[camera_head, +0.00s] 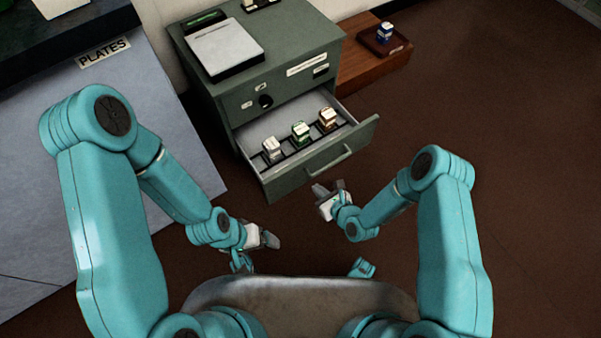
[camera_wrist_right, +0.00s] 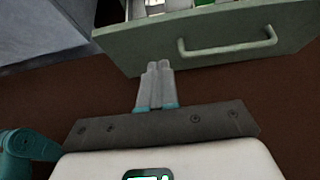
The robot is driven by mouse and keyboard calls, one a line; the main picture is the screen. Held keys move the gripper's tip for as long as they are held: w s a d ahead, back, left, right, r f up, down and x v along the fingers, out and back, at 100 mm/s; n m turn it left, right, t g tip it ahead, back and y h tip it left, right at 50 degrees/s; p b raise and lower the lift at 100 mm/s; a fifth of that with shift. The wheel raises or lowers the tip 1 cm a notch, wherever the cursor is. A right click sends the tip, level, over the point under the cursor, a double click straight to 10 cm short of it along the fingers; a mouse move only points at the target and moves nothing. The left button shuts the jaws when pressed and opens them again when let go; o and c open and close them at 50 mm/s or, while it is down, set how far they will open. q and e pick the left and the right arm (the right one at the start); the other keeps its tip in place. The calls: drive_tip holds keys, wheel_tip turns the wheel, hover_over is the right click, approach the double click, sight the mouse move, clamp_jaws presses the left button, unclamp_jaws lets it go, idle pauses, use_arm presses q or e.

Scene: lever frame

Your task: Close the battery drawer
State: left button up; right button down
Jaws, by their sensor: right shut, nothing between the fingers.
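The battery drawer (camera_head: 318,160) is pulled out of the green cabinet (camera_head: 280,60). Several small batteries (camera_head: 300,131) stand in a rack inside it. Its front has a bar handle (camera_head: 330,163), which also shows in the right wrist view (camera_wrist_right: 228,50). My right gripper (camera_head: 328,190) is in front of and below the drawer front in the head view. Its fingers (camera_wrist_right: 157,80) are together and empty, pointing at the lower edge of the drawer front, left of the handle; I cannot tell whether they touch it. My left gripper (camera_head: 268,239) is lower left of the drawer, apart from it; its finger gap is unclear.
A brown wooden unit (camera_head: 365,65) with a dark tray and a blue-and-white item stands right of the cabinet. A grey surface labelled PLATES (camera_head: 105,53) lies to the left. A flat device (camera_head: 224,48) rests on the cabinet. Brown floor is clear at right.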

sight(296, 168)
drive_tip(key=b+x, duration=0.1)
drive_tip(key=x, duration=0.2)
drive_tip(key=b+x, duration=0.1)
drive_tip(key=x, duration=0.2)
drive_tip(key=r+b+x, duration=0.1)
drive_tip(key=x, duration=0.2)
drive_tip(key=shift+w+a+f, duration=0.2)
drive_tip(key=shift+w+a, duration=0.2)
drive_tip(key=shift+w, duration=0.1)
drive_tip(key=shift+w+a+r+b, duration=0.1)
drive_tip(key=shift+w+a+b, duration=0.25)
drive_tip(key=shift+w, duration=0.1)
